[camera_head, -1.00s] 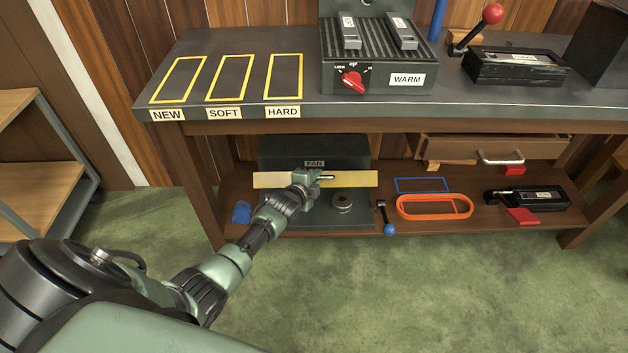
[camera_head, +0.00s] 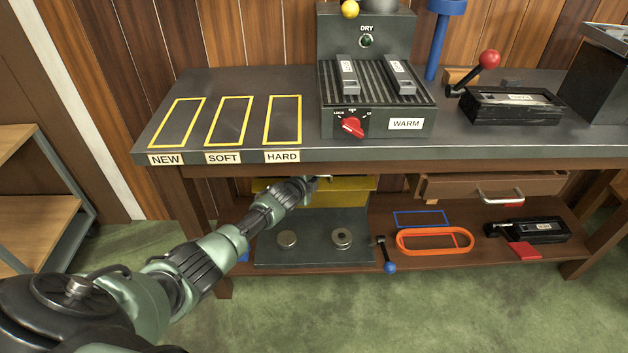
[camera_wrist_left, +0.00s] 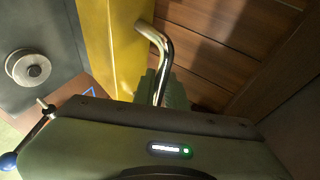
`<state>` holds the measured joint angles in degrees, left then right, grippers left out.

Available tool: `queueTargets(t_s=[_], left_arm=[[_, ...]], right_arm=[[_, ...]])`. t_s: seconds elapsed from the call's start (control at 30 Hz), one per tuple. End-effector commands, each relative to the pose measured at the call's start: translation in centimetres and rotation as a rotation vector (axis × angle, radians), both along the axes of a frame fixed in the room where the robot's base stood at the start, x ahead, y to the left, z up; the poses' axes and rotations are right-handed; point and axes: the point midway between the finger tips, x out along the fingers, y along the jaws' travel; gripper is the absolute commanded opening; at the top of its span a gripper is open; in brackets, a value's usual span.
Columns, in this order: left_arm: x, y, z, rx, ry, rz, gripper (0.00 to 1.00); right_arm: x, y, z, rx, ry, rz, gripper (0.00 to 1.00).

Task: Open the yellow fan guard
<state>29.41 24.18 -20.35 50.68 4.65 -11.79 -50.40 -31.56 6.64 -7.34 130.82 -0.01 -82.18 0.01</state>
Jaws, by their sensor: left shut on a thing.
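The yellow fan guard (camera_head: 352,193) is raised at the back of the lower shelf, just under the bench top. The bench's front edge and my arm partly hide it. In the left wrist view the guard (camera_wrist_left: 108,45) is a yellow panel with a bent metal handle (camera_wrist_left: 157,42). My left gripper (camera_head: 316,181) is at the guard's front and shut on the handle. In the left wrist view its fingers (camera_wrist_left: 166,92) surround the handle's lower end. Below the guard, a dark base plate (camera_head: 315,252) with two round metal knobs is uncovered. My right gripper is not in view.
On the lower shelf to the right lie a blue-knobbed lever (camera_head: 386,255), an orange oval ring (camera_head: 434,241) and a black caster tool (camera_head: 525,231). A drawer (camera_head: 450,187) hangs above them. The bench top edge (camera_head: 400,152) is close above my left gripper. The floor in front is clear.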

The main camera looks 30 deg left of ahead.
Motion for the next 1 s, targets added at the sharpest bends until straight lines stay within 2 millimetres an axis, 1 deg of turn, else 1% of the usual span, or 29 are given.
queueTargets(t_s=[0.03,0.43,0.47,0.5,0.53,1.0], left_arm=[[0.20,0.13,0.35,0.001,-0.005,0.000,0.00],[0.22,0.13,0.33,0.001,-0.005,0.000,0.00],[0.22,0.13,0.32,0.001,-0.005,0.000,0.18],[0.21,0.13,0.30,0.000,-0.004,0.000,0.29],[0.20,0.13,0.27,0.000,-0.004,0.000,0.34],[-0.05,0.03,0.10,0.000,0.001,0.000,0.34]], right_arm=[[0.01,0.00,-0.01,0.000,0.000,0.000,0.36],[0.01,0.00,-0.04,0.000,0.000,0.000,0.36],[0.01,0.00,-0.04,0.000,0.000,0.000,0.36],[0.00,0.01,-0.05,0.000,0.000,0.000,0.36],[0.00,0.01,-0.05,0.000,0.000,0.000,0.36],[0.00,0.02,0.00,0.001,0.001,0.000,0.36]])
